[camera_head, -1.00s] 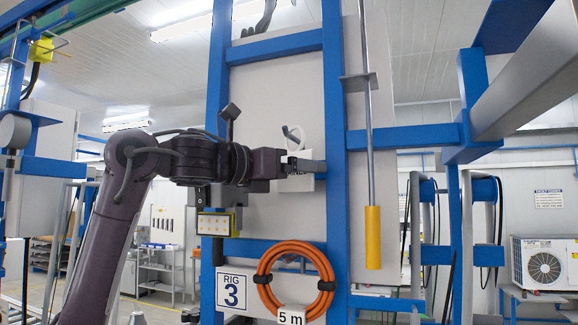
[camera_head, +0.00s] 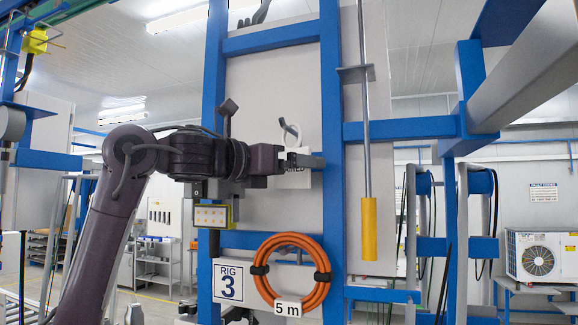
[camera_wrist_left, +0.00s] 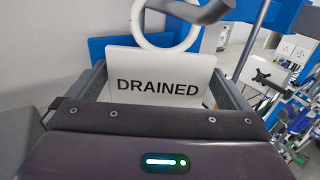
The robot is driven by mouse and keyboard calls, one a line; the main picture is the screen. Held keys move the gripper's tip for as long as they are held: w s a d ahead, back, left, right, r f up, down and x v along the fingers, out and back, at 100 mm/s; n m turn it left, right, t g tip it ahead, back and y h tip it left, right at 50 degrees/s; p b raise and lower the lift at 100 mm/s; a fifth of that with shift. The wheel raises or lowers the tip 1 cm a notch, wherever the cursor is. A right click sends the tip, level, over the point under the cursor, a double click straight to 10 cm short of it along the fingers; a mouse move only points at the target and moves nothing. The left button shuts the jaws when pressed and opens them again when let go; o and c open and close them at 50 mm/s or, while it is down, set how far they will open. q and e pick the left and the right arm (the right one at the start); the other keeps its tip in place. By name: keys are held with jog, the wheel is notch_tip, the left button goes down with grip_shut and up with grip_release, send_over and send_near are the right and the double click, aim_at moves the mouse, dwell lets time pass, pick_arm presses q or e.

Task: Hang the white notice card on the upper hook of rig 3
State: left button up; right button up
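The white notice card (camera_wrist_left: 158,88), reading DRAINED, has a white ring (camera_wrist_left: 166,22) on top. A dark grey hook-shaped piece (camera_head: 262,13) shows at the top of rig 3 (camera_head: 217,110), well above the card. My right gripper is not in view.
An orange hose coil (camera_head: 290,240) tagged 5 m and the RIG 3 sign (camera_head: 227,283) are on the lower frame. A grey rod with a yellow grip (camera_head: 369,228) hangs right of the gripper. Blue beams (camera_head: 400,128) extend right.

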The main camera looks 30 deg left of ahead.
pick_arm(q)
jog(key=b+v, duration=0.2)
jog(key=v, duration=0.6)
jog(key=shift+b, duration=0.3)
jog(key=shift+w, duration=0.15)
